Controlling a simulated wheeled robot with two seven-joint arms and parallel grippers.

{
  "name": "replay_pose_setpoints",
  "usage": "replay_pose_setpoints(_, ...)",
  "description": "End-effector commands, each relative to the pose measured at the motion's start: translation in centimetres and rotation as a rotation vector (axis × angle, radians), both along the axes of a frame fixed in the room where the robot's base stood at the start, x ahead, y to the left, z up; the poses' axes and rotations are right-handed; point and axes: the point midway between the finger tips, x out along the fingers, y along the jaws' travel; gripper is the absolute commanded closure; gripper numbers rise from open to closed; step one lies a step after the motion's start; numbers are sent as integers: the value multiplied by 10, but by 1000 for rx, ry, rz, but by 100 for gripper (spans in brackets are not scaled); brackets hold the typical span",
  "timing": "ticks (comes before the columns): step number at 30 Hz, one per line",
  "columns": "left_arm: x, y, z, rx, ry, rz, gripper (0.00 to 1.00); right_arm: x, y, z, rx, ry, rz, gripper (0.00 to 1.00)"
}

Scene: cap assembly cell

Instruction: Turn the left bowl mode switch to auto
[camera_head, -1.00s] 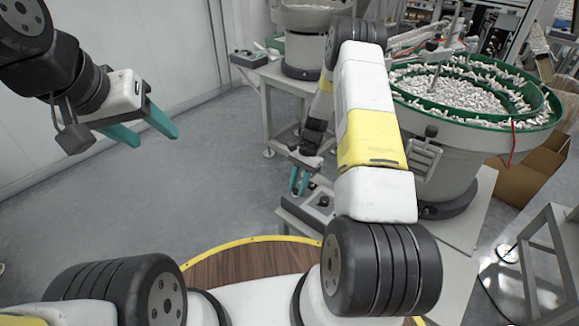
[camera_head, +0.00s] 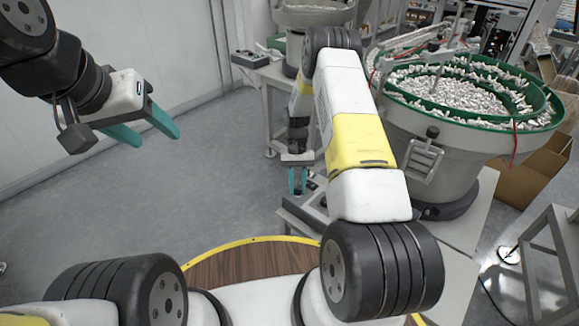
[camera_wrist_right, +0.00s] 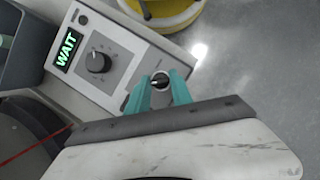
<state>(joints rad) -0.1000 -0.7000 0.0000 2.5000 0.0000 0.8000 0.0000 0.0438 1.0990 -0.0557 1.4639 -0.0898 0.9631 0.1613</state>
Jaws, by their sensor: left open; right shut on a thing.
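In the right wrist view, a control box (camera_wrist_right: 120,75) carries a lit green WAIT display (camera_wrist_right: 66,50), a large black dial (camera_wrist_right: 98,62) and a small round mode switch (camera_wrist_right: 160,82) with a dark lever. The teal fingers of my right gripper (camera_wrist_right: 160,95) stand on either side of the switch lever and are shut on it. The lever's exact setting is hard to read. In the head view my right gripper (camera_head: 297,188) is at the left end of the box (camera_head: 312,206), which my arm partly hides. My left gripper (camera_head: 157,138) is open, empty and high at the left.
A green-rimmed bowl feeder (camera_head: 455,125) full of white parts stands at the right. Another feeder bowl (camera_head: 312,18) stands farther back, with a separate control box (camera_head: 250,58) beside it. The grey floor (camera_head: 215,175) at the left is clear.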

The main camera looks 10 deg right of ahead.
Motion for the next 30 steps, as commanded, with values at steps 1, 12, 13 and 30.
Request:
replay_pose_setpoints(1, 0, 0, 0, 0, 0, 0, 46, 0, 0, 0, -1, -2, 12, 100)
replay_pose_setpoints(12, 0, 0, 0, 0, 0, 0, 46, 0, 0, 0, 0, -2, 37, 100)
replay_pose_setpoints(13, 0, 0, 0, 0, 0, 0, 46, 0, 0, 0, 0, -2, 37, 100)
replay_pose_setpoints(30, 0, 0, 0, 0, 0, 0, 46, 0, 0, 0, 0, -1, 35, 51)
